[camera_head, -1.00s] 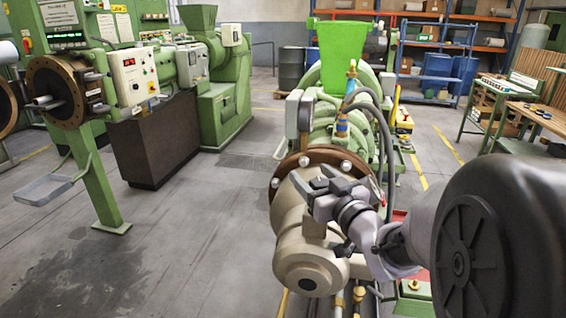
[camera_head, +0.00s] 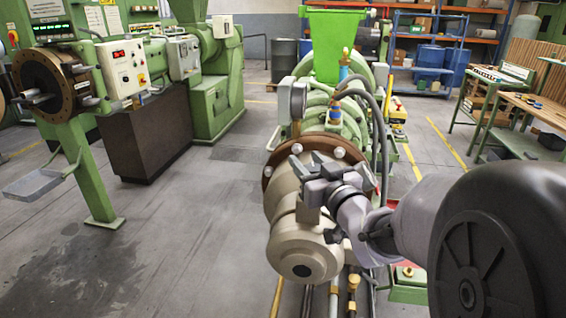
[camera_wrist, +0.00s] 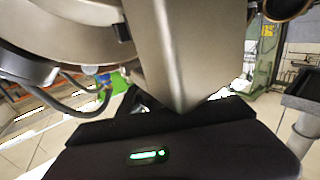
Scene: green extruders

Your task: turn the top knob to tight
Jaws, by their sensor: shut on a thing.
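The beige die head (camera_head: 290,240) stands at the front end of a green extruder (camera_head: 316,112), bolted to a brown flange (camera_head: 268,172). My gripper (camera_head: 312,183) is over the top of the die head, shut on the top knob. The knob is mostly hidden by the jaws; a short grey-beige piece (camera_head: 307,214) shows below them. A dark side knob (camera_head: 334,236) sticks out lower on the right of the head. In the wrist view the beige die head (camera_wrist: 90,25) fills the top, close to my dark gripper. The knob's angle cannot be read.
Another green machine (camera_head: 75,150) stands left across open grey floor. A workbench (camera_head: 535,110) is at the right.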

